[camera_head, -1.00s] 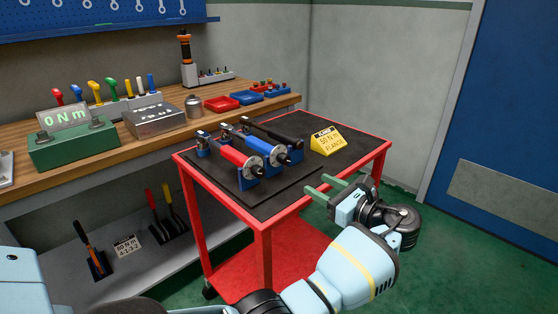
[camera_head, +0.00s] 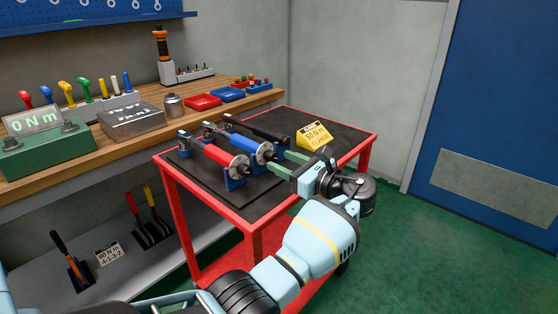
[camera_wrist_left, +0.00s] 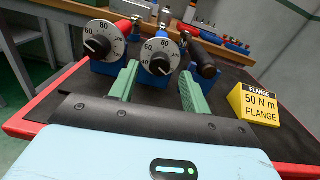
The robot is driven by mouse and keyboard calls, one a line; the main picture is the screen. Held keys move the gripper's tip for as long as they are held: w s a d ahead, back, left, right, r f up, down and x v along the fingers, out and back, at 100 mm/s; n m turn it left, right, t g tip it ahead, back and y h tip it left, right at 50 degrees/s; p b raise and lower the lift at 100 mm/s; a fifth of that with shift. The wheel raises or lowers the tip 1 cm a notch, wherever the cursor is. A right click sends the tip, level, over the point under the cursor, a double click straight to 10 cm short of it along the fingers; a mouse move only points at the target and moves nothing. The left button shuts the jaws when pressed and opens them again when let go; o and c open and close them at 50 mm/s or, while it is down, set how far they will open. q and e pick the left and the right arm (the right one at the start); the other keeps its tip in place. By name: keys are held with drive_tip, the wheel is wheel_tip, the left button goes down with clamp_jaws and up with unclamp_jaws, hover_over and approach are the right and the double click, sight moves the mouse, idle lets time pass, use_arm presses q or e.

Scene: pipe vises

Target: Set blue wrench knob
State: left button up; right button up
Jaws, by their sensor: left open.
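The blue wrench (camera_head: 242,138) lies in its holder on the dark mat of the red cart. Its round dial end (camera_head: 265,152) faces my gripper. In the left wrist view its white numbered dial (camera_wrist_left: 159,47) with a black knob (camera_wrist_left: 160,68) shows between my fingers. My left gripper (camera_head: 281,162) is open, with one green finger on each side of the knob. I cannot tell whether the fingers touch it. A yellow sign (camera_head: 314,136) reads 50 N m FLANGE; it also shows in the left wrist view (camera_wrist_left: 260,103). My right gripper is out of view.
A red wrench (camera_head: 226,157) with a similar dial (camera_wrist_left: 98,42) lies to the left of the blue one. A black-handled wrench (camera_head: 256,128) lies to its right. The wooden bench (camera_head: 75,165) holds a green box (camera_head: 50,148) showing 0 Nm.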

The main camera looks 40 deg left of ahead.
use_arm(q)
drive_tip(key=shift+a, duration=1.15)
drive_tip(key=c, duration=1)
